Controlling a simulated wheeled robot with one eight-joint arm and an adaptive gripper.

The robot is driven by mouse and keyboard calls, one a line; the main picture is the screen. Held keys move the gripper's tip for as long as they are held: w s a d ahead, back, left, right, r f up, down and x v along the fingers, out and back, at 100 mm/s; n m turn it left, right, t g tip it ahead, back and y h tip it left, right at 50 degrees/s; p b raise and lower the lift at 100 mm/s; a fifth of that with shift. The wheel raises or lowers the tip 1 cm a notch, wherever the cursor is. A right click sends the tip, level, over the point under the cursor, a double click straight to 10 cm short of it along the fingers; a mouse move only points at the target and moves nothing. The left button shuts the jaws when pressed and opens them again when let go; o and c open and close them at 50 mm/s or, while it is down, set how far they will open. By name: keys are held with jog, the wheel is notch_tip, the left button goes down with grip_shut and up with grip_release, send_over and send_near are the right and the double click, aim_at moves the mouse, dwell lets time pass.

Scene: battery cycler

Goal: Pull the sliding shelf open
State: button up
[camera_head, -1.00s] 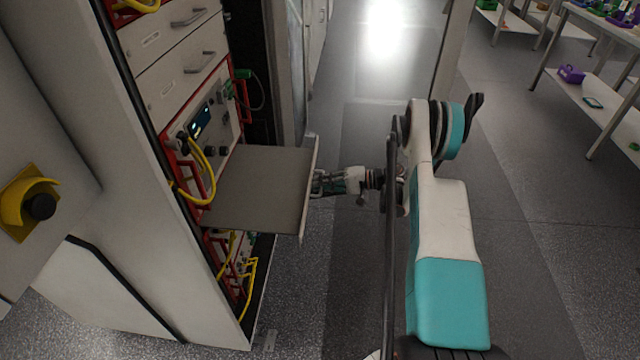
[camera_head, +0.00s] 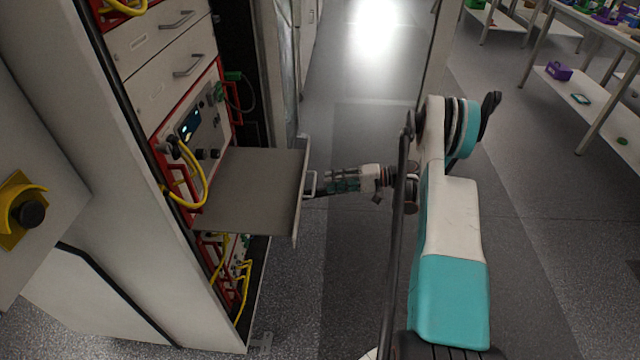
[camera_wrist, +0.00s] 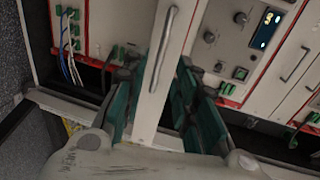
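The sliding shelf (camera_head: 245,190) is a flat grey tray standing well out of the cabinet, with a pale front panel and a small handle (camera_head: 311,184). My gripper (camera_head: 318,189) is just right of this handle in the head view. In the wrist view the handle (camera_wrist: 163,48) is a pale bar on the white front panel (camera_wrist: 172,75). The teal fingers of my gripper (camera_wrist: 158,88) are spread apart, one on each side of the panel in the picture. Nothing shows clasped between them. Whether a fingertip touches the handle cannot be told.
The cabinet (camera_head: 165,255) stands at left, with closed drawers (camera_head: 165,40) above the shelf. Yellow cables (camera_head: 205,185) hang beside the shelf's inner end. A yellow-ringed black knob (camera_head: 28,213) is far left. Open floor (camera_head: 350,130) lies right of the shelf; white tables stand upper right.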

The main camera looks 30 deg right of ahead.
jog(key=v, duration=0.4)
jog(key=shift+s+d, duration=0.25)
jog(key=shift+d, duration=0.05)
jog(key=shift+w+r, duration=0.1)
